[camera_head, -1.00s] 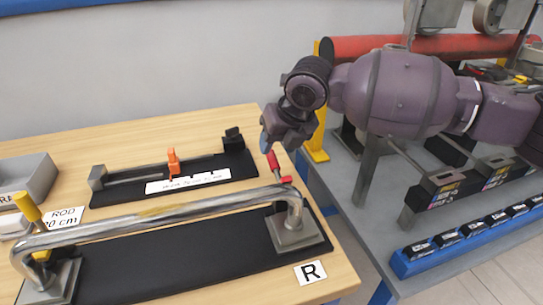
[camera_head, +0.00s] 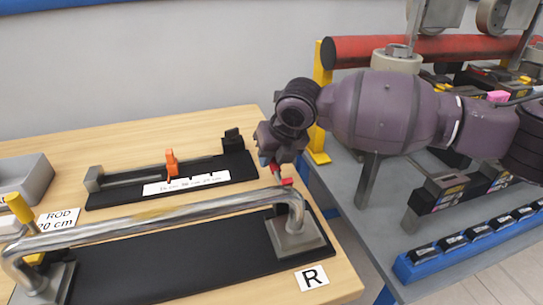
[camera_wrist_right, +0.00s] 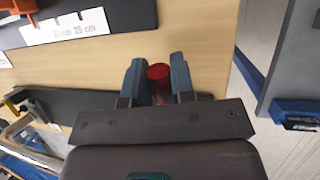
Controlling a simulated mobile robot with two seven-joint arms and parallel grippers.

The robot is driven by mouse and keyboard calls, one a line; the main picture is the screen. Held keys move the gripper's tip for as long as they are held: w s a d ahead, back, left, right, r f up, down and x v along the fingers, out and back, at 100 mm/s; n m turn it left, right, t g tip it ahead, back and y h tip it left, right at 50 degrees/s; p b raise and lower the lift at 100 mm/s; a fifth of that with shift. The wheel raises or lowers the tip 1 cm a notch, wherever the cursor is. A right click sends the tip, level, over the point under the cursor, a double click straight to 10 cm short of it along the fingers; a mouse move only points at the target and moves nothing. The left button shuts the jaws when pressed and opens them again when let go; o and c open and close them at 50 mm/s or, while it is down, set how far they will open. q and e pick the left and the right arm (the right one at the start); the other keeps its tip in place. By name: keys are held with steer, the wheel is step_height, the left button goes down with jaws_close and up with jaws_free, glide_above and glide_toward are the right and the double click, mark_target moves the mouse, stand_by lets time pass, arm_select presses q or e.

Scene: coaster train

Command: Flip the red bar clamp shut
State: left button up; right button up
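The red bar clamp's handle (camera_head: 272,169) stands at the right end of the bent metal rod (camera_head: 150,219), beside the grey block (camera_head: 298,240) near the R label. Its lower red part (camera_head: 286,182) shows just above the rod's bend. My right gripper (camera_head: 270,156) points down over the handle and hides its upper part in the head view. My left gripper is out of view.
A yellow clamp handle (camera_head: 22,209) stands at the rod's left end. Behind the rod is a black gauge with an orange slider (camera_head: 171,162). A grey tray (camera_head: 25,182) is at far left. A grey bench (camera_head: 345,199) with a yellow post (camera_head: 323,95) adjoins at right.

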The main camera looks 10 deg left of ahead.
mark_target(276, 166)
jaws_close()
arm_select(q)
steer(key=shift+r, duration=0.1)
